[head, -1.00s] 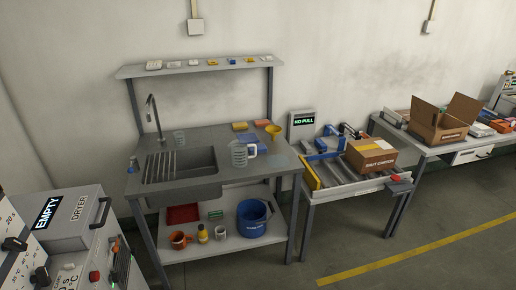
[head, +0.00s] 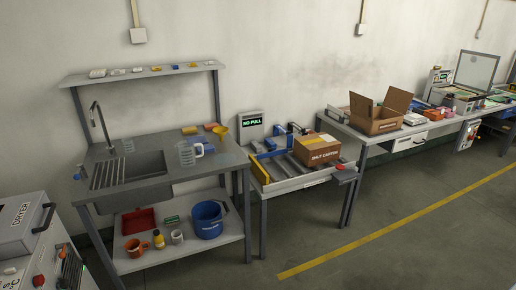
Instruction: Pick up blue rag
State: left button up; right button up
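I cannot pick out the blue rag with certainty. A flat, faintly bluish patch (head: 230,158) lies at the right end of the grey sink table (head: 165,170); it is too small and faint to tell whether it is cloth. A blue bucket (head: 208,222) stands on the lower shelf of that table; I cannot see what is in it. Neither of my grippers is in view.
A clear jug (head: 187,153), a yellow funnel (head: 220,133) and sponge-like blocks (head: 189,130) stand on the sink table. A closed carton (head: 317,150) sits on the table to its right, an open carton (head: 378,115) further right. The floor in front (head: 350,245) is clear.

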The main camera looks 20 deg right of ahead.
aim_at(209, 148)
jog(key=i+j+z, duration=0.1)
jog(key=i+z, duration=0.2)
jog(key=z, duration=0.15)
jog(key=i+j+z, duration=0.2)
jog(key=z, duration=0.2)
jog(key=i+j+z, duration=0.25)
jog(key=z, duration=0.2)
